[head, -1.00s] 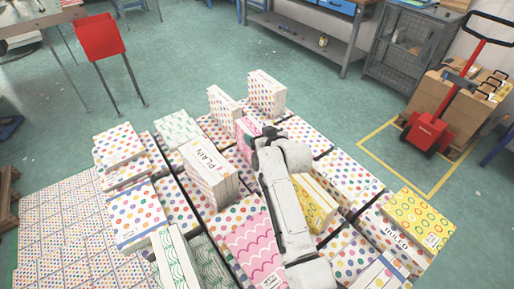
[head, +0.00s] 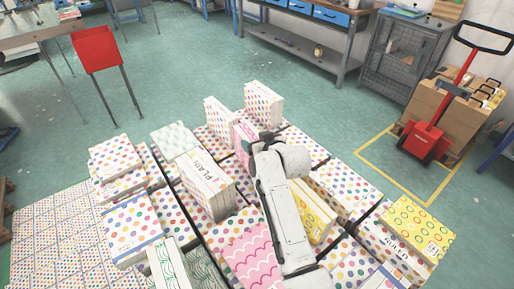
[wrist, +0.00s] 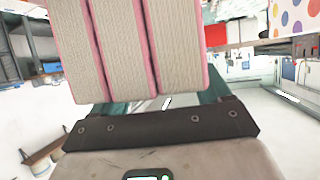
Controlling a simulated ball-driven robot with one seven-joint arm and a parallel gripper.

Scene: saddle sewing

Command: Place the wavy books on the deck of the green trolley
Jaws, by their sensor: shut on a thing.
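My gripper (head: 254,142) is at the far end of my white arm, shut on pink-covered books (head: 242,149). In the wrist view, three thick books with pink covers (wrist: 137,45) stand side by side, page edges towards the camera, beyond the dark gripper bar (wrist: 160,125). My arm hides much of them in the head view, so their cover pattern is unclear. A pink book with white waves (head: 250,257) lies flat left of my arm, near the bottom. Books with green waves (head: 203,268) lie at the lower left. I cannot make out a green trolley.
Dotted blocks and books fill the foreground, including a "PLAIN" stack (head: 207,187) and yellow books (head: 313,212). A red bin on legs (head: 97,48) stands at the back left. A red pallet truck (head: 427,135) with cartons is at the right. Green floor (head: 195,75) is open behind.

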